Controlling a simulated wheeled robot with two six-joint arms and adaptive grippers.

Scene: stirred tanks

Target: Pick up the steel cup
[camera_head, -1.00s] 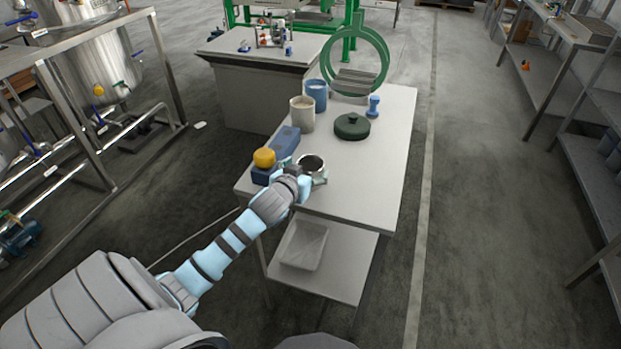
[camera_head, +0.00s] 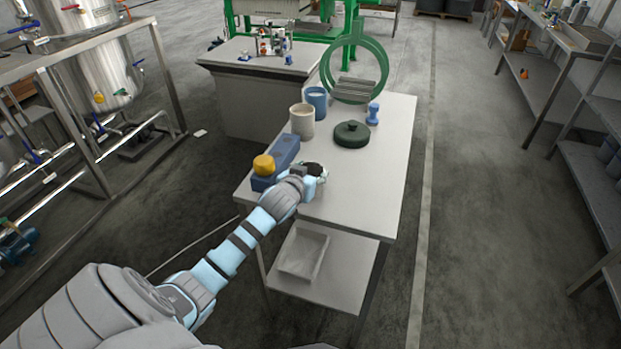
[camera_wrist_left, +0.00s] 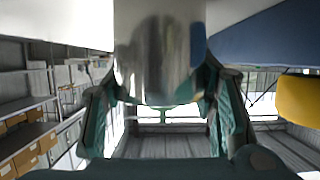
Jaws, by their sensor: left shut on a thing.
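The steel cup (camera_wrist_left: 158,55) fills the upper middle of the left wrist view, shiny and reflective, between the two fingers of my left gripper (camera_wrist_left: 160,98). The fingers are shut on it. In the head view my left gripper (camera_head: 312,172) is at the near end of the grey table (camera_head: 345,210), just right of the blue block with the yellow knob (camera_head: 264,165). The gripper and wrist hide most of the cup there; only a dark part shows. I cannot tell whether the cup is clear of the table. My right gripper is not in view.
A beige cup (camera_head: 302,121), a blue cup (camera_head: 315,102), a dark green lidded round thing (camera_head: 351,134) and a blue stamp-like piece (camera_head: 373,114) stand farther back. A green ring stand (camera_head: 385,62) is at the far end. The table's right side is clear.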

